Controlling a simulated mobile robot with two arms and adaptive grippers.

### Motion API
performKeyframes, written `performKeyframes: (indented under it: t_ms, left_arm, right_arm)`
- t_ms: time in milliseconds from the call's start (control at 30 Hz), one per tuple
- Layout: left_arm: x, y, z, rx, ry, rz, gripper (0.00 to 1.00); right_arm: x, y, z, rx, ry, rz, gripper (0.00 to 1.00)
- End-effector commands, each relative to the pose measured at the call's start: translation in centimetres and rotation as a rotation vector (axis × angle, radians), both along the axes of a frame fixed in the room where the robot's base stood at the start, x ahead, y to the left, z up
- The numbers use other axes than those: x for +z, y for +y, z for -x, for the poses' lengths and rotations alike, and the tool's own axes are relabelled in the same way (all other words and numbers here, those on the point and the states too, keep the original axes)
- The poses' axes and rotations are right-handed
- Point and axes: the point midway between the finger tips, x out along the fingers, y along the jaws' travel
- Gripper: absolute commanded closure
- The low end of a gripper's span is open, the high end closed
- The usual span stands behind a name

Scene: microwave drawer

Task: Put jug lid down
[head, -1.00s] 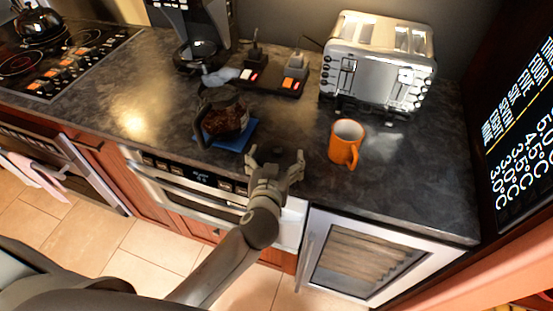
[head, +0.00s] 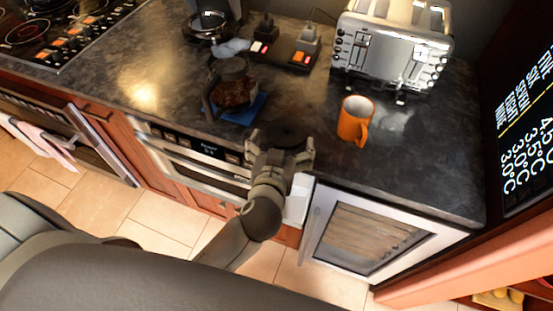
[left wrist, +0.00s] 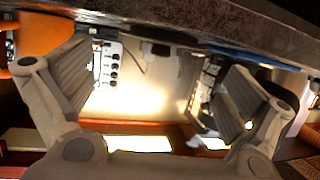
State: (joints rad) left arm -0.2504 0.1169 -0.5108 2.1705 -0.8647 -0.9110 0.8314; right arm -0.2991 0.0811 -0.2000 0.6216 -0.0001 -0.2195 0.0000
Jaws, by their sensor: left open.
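A dark, flat, round thing that looks like the jug lid (head: 281,133) shows at the counter's front edge, just beyond and between my left fingers. I cannot tell whether it touches them. My left gripper (head: 282,146) is open at the front edge. The left wrist view shows its two fingers (left wrist: 157,98) wide apart with nothing clearly held between them. The glass jug (head: 233,94) with dark contents stands on a blue mat (head: 246,113), left of and behind the gripper. My right gripper is not in view.
An orange mug (head: 355,121) stands right of the gripper, with a chrome toaster (head: 391,48) behind it. A switch panel (head: 285,52) and a coffee machine (head: 213,22) are at the back. The dark counter (head: 400,155) is clear at the right front.

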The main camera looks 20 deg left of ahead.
Motion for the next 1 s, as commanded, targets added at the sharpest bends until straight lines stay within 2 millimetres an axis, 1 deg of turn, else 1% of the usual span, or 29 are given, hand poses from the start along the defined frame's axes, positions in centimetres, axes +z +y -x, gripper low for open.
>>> performKeyframes:
  t_ms: [33,200,400,600,1000]
  left_arm:
    - [0.1,-0.2,1.1,0.001,0.0,0.005,0.0]
    - [1.2,-0.6,4.0,0.002,-0.003,0.004,0.0]
    - [2.1,-1.0,6.3,0.001,-0.006,0.002,0.0]
    - [2.6,-1.0,7.1,0.002,-0.009,0.0,0.0]
    - [2.7,-1.0,7.1,0.003,-0.01,0.001,0.0]
  right_arm:
    - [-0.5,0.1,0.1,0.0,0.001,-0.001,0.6]
    - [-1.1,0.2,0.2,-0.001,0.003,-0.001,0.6]
    - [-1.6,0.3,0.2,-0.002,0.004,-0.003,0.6]
    - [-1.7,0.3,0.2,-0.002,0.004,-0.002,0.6]
    - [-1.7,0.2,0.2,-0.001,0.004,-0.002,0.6]
